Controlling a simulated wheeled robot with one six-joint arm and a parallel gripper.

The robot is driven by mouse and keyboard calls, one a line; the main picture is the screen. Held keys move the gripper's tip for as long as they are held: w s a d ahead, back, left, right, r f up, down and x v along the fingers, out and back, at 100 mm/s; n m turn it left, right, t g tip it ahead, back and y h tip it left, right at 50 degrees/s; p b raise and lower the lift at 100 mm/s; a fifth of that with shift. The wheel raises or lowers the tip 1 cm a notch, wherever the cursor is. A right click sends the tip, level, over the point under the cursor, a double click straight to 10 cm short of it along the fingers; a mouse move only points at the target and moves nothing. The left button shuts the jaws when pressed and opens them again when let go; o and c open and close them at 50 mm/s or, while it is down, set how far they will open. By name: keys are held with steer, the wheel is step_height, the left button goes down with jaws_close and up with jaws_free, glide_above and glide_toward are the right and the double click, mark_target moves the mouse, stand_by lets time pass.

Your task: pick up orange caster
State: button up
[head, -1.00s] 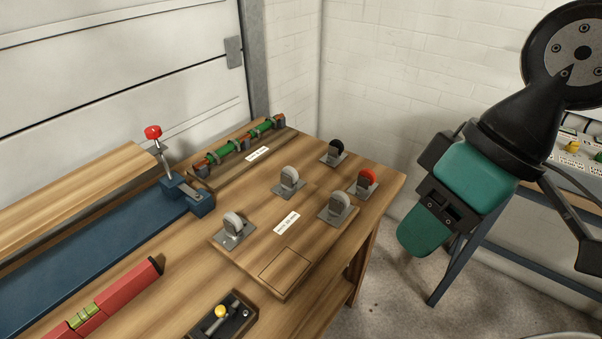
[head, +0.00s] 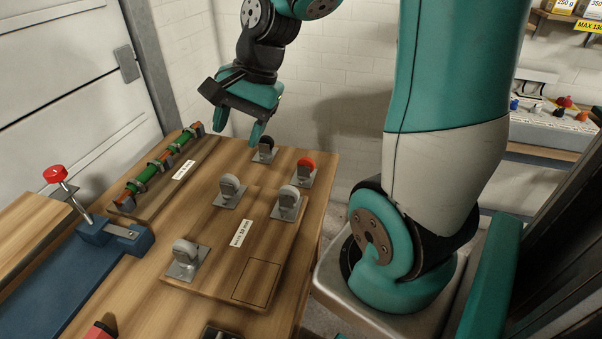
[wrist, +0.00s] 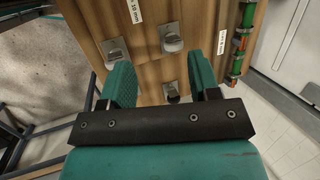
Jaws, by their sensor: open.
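The orange caster (head: 306,165), with a red-orange wheel on a grey metal plate, sits upright near the bench's right edge in the head view. My gripper (head: 240,127) is open and empty, pointing down above the back of the bench, to the left of the orange caster and near the black caster (head: 266,143). In the wrist view, my gripper (wrist: 160,82) has its two green fingers wide apart, with the black caster (wrist: 172,92) showing between them. I cannot see the orange caster in the wrist view; the left finger may hide it.
Several grey casters stand on the wooden board (head: 215,282), one (head: 288,197) just in front of the orange caster. A rack with green parts (head: 150,175) lies left, and a blue vise (head: 110,238) stands nearer. A white wall rises behind the bench.

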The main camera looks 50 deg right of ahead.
steer(key=d+f+m+t+h, duration=0.1)
steer(key=d+f+m, duration=0.3)
steer(key=d+m, duration=0.75)
steer(key=m+b, duration=0.1)
steer(key=m, duration=0.6)
glide_toward(302, 163)
steer(key=shift+t+h, duration=0.3)
steer(key=shift+h, duration=0.1)
steer(key=x, duration=0.5)
steer(key=shift+s+f+b, duration=0.2)
steer(key=shift+s+b, duration=0.05)
steer(key=shift+b, duration=0.05)
steer(key=shift+x, duration=3)
steer(key=shift+w+d+r, duration=0.1)
jaws_close()
steer(key=shift+r, duration=0.1)
